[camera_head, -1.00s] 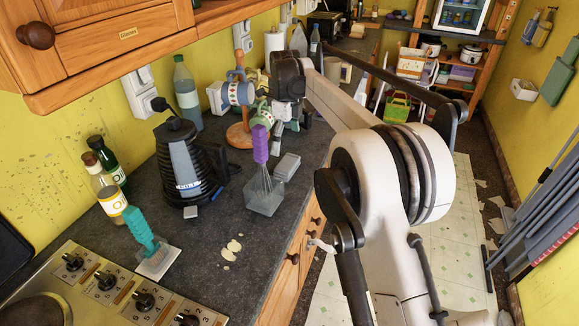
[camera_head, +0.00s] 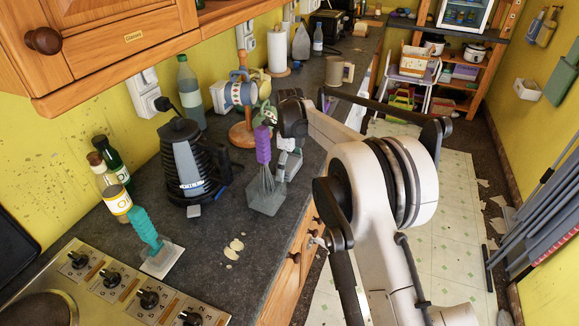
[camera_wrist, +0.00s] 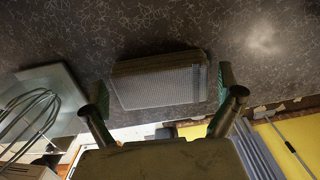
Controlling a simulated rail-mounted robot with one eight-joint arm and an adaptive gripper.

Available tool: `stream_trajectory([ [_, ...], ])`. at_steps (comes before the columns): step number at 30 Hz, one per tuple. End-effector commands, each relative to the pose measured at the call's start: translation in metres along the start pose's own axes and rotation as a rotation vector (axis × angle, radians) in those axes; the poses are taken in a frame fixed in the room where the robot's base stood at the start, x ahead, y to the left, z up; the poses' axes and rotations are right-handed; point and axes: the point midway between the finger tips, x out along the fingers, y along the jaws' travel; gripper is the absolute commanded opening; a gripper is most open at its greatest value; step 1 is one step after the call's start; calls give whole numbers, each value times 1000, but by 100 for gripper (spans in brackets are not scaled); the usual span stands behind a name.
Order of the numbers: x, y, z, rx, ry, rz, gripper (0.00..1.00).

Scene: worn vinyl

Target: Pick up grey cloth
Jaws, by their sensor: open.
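The grey cloth (camera_wrist: 158,84) is a folded, ribbed rectangular pad lying on the dark speckled countertop in the wrist view. My gripper (camera_wrist: 164,90) is open, with one finger at each side of the cloth. The right fingertip looks very close to the cloth's edge; I cannot tell whether it touches. In the head view my gripper (camera_head: 286,160) is low over the counter, right of the whisk, and mostly hides the cloth.
A purple-handled whisk (camera_head: 263,148) stands in a clear square container (camera_head: 268,203) just left of my gripper. A wooden mug stand (camera_head: 241,133) with mugs is behind it. A black kettle (camera_head: 184,165) stands further left. The counter's front edge is close on the right.

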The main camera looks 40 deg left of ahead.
Motion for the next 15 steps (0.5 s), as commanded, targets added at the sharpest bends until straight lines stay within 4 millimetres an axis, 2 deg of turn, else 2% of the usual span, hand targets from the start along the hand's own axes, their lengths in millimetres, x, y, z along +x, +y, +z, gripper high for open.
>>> stream_trajectory([
  [4,0,0,0,0,0,0,100],
  [12,0,0,0,0,0,0,66],
  [15,0,0,0,0,0,0,66],
])
